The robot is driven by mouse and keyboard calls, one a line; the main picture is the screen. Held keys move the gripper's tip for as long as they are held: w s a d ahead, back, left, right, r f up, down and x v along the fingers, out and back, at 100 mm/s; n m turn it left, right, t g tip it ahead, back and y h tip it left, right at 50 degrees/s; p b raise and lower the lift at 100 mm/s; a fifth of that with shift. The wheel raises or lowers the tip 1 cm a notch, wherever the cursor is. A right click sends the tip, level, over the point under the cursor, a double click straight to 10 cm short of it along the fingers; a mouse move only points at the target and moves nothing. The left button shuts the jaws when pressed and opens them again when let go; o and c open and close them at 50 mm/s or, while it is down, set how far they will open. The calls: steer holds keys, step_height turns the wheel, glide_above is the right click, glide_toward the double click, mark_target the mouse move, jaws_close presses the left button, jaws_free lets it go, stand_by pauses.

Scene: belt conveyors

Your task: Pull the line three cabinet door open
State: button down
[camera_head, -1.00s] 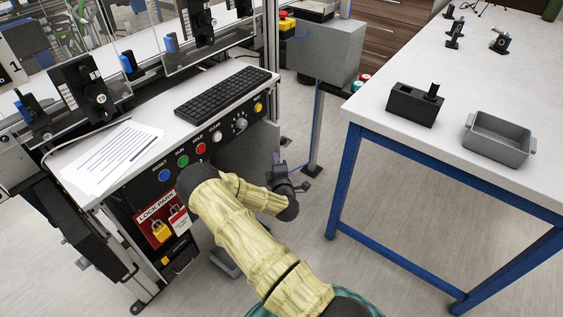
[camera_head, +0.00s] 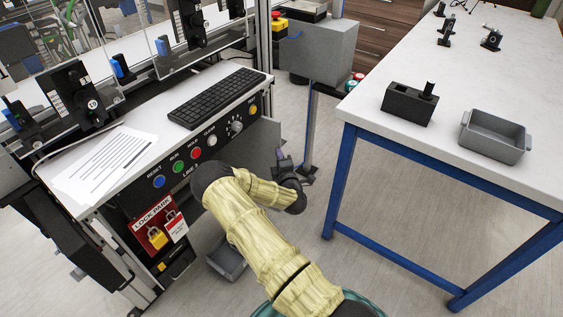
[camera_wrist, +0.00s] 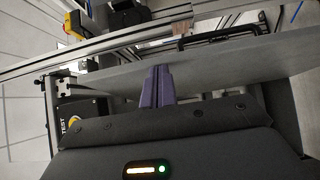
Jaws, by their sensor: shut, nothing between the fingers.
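The console labelled LINE (camera_head: 190,171) stands at the left; its number is partly covered by my arm. A plain grey door panel (camera_head: 258,147) shows below its button strip, behind my arm, and seems to stand out from the console. My gripper (camera_head: 280,156) is at the panel's right end. In the wrist view my gripper's purple fingers (camera_wrist: 158,82) are together, with nothing between them. They overlap the grey panel (camera_wrist: 230,62), which crosses the picture. I cannot tell whether they touch it.
A grey bin (camera_head: 228,260) shows low beside the console, partly behind my arm. A post with a grey box (camera_head: 320,50) stands just beyond my gripper. A blue-legged white table (camera_head: 460,130) is at the right. Floor between console and table is mostly clear.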

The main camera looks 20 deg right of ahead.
steer(key=shift+s+a, duration=0.25)
steer(key=shift+a, duration=0.3)
steer(key=s+a+p, duration=0.1)
steer(key=s+a, duration=0.1)
steer(key=s, duration=1)
